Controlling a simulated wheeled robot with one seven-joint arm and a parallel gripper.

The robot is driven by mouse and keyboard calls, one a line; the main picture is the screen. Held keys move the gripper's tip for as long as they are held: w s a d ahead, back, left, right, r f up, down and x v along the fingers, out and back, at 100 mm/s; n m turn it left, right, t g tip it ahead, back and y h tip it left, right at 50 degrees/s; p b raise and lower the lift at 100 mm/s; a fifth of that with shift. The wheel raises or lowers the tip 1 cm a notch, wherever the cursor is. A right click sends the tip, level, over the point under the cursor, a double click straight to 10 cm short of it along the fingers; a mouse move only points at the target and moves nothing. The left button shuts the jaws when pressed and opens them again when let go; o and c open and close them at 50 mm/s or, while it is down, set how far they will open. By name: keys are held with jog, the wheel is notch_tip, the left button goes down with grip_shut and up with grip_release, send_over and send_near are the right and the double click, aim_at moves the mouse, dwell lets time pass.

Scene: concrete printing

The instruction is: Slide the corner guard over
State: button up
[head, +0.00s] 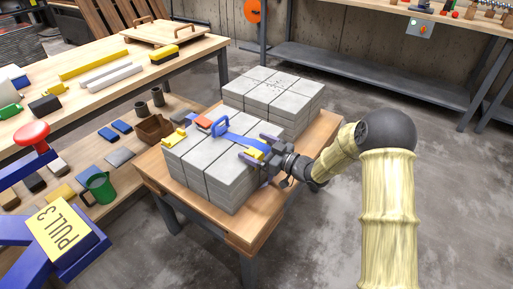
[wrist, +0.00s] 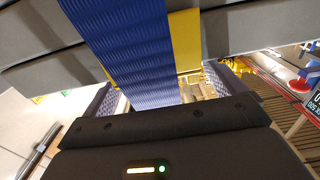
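A yellow corner guard (head: 255,154) sits at the top right edge of the front stack of grey blocks (head: 206,164). A blue strap (head: 240,139) runs across the stack top to this guard. In the wrist view the strap (wrist: 125,45) crosses in front of the yellow guard (wrist: 185,42) and hides part of it. My gripper (head: 265,157) is at that edge, its fingers wide apart on either side of the strap. In the wrist view the gripper (wrist: 165,90) looks open; finger contact with the guard is unclear. Another yellow guard (head: 173,138) is at the stack's left edge.
A blue buckle or handle (head: 221,126) and a red piece (head: 204,123) lie on the stack. A second block stack (head: 275,97) stands behind on the wooden table (head: 252,231). A workbench (head: 125,85) with tools is at left. Floor at right is clear.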

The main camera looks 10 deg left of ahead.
dwell(0.3)
jog(key=p+v, duration=0.2)
jog(key=v, duration=1.5)
jog(key=shift+d+p, duration=0.2)
jog(key=shift+p, duration=0.1)
